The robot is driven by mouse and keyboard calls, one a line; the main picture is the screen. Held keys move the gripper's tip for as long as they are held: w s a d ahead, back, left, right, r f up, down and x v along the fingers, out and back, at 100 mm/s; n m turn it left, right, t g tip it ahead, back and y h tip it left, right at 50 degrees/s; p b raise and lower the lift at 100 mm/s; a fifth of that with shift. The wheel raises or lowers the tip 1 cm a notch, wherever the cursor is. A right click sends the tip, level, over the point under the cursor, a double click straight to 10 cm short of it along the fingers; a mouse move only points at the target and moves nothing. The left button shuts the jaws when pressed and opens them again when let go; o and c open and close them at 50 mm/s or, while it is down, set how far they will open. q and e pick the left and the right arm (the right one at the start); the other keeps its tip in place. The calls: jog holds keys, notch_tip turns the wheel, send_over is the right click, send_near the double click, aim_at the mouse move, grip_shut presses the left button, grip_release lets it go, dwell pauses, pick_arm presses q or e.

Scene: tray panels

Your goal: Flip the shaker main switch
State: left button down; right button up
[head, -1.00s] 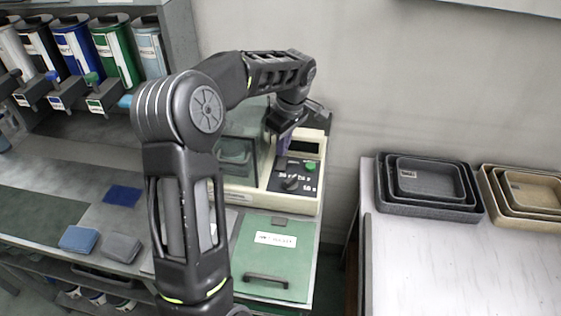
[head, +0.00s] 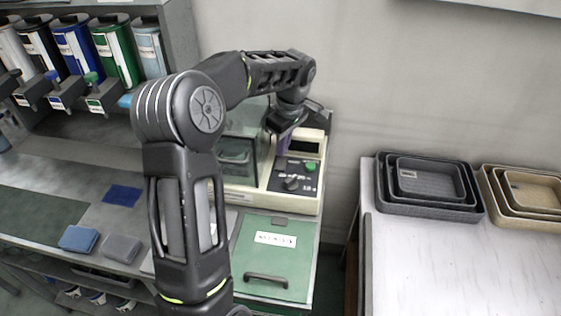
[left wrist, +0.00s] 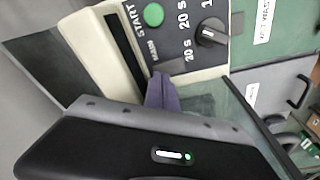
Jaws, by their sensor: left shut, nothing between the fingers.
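The shaker (head: 240,196) is a cream machine with a dark control panel (head: 299,172), a green START button (head: 310,166) and a black dial (head: 291,184). In the left wrist view the green button (left wrist: 153,15), the dial (left wrist: 211,32) and the MAIN label (left wrist: 152,49) show on the panel. My left gripper (head: 283,146) is shut and empty at the panel's left edge. Its purple fingertips (left wrist: 161,88) are close by the MAIN label. The main switch is mostly hidden by the fingers, and I cannot tell its position or whether they touch it. My right gripper is not in view.
A green lid with a handle (head: 266,280) lies in front of the shaker. Nested grey trays (head: 430,212) and tan trays (head: 530,214) stand on the right table. Coloured dispensers (head: 75,52) stand at the back left. Blue and grey pads lie on the left bench.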

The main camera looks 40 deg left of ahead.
aim_at(283, 158)
pick_arm(q)
jog(key=shift+f+b, duration=0.65)
jog(key=shift+f, duration=0.25)
jog(key=shift+r, duration=0.1)
jog(key=shift+r+p, duration=2.3)
jog(key=shift+r, duration=1.2)
